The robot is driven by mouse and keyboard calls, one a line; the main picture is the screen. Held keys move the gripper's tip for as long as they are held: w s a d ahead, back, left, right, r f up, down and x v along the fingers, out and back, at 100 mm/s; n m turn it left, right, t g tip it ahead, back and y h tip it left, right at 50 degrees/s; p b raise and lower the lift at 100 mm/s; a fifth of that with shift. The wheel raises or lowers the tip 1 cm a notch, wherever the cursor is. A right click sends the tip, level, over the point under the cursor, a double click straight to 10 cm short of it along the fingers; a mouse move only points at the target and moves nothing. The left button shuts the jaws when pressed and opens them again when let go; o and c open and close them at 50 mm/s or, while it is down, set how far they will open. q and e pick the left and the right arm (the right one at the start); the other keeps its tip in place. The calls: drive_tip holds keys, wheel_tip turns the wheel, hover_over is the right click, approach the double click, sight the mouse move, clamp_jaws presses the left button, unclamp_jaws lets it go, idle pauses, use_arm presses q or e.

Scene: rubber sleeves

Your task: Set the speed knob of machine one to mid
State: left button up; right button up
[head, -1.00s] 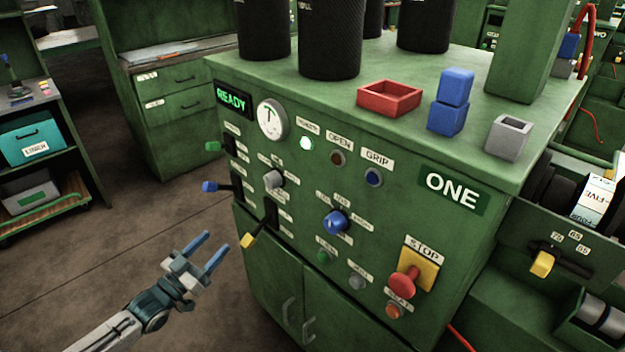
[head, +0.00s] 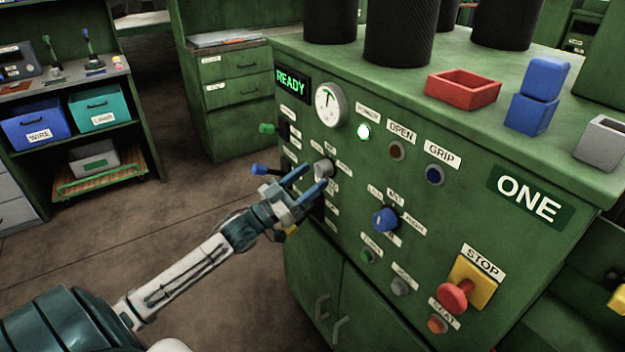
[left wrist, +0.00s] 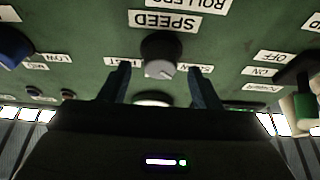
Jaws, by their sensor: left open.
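Machine one is a green cabinet with a ONE plate (head: 530,197) on its front. Its grey speed knob (head: 323,168) is on the upper left of the panel, below the round gauge. In the left wrist view the knob (left wrist: 160,52) sits under an upside-down SPEED label (left wrist: 167,20). A pale mark on it points down and slightly right in that picture. My left gripper (head: 314,175) is open, with its blue fingers close before the knob. In the left wrist view the fingertips (left wrist: 160,71) straddle the knob's lower side; contact cannot be told. My right gripper is out of view.
A blue knob (head: 385,219) and a red STOP button (head: 453,296) are to the right on the panel. Levers with green (head: 267,129) and blue (head: 259,169) ends stick out at the left. A red tray (head: 463,91) stands on top. Floor at left is clear.

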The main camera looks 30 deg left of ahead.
use_arm(q)
drive_tip(key=shift+x, duration=0.8)
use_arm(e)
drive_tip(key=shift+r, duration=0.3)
use_arm(q)
drive_tip(key=c, duration=1)
